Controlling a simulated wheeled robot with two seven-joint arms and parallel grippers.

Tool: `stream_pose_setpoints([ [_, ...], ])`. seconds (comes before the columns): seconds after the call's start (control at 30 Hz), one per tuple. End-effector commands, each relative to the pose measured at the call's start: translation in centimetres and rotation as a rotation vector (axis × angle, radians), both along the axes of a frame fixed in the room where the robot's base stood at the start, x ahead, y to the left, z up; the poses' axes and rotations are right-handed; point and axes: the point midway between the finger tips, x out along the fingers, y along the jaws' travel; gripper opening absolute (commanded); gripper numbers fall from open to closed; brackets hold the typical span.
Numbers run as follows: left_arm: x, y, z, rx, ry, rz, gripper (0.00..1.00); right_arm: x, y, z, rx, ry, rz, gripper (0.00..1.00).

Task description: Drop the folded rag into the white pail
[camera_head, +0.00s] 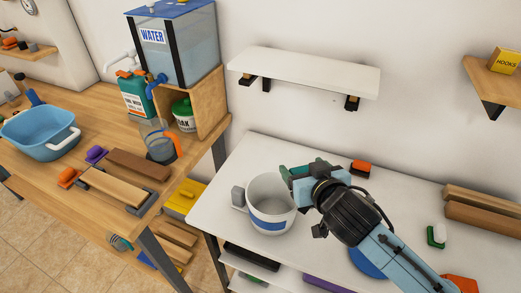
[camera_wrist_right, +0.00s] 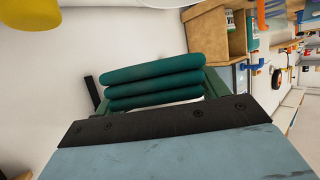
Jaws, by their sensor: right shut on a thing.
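The folded rag (camera_wrist_right: 155,82) is dark teal green with several stacked layers in the right wrist view. My right gripper (camera_head: 292,173) is shut on it, and green shows at the gripper's tip in the head view. The white pail (camera_head: 270,222) has a blue band and stands upright and open on the white table. My right gripper is by the pail's back right rim, seemingly above it; its exact height is hard to tell. The pail's inside bottom is only partly visible. My left gripper is not in view.
A red-orange block (camera_head: 361,168) and a green-and-white item (camera_head: 436,235) lie on the white table (camera_head: 240,178). A blue disc (camera_head: 367,262) is partly under my right arm. A white wall shelf (camera_head: 305,72) hangs behind. A wooden bench with a blue basin (camera_head: 40,132) is at left.

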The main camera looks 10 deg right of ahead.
Motion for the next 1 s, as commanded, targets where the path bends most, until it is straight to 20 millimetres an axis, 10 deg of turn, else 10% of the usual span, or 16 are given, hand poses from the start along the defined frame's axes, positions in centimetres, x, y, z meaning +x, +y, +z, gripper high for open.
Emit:
stream_pose_setpoints([
  [0.4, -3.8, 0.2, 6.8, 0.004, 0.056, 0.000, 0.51, 3.2, 5.4, -1.5, 0.008, -0.002, 0.182, 0.50],
  [1.0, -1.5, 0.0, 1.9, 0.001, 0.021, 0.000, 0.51, 3.2, 5.6, -6.7, 0.006, -0.004, 0.190, 0.50],
])
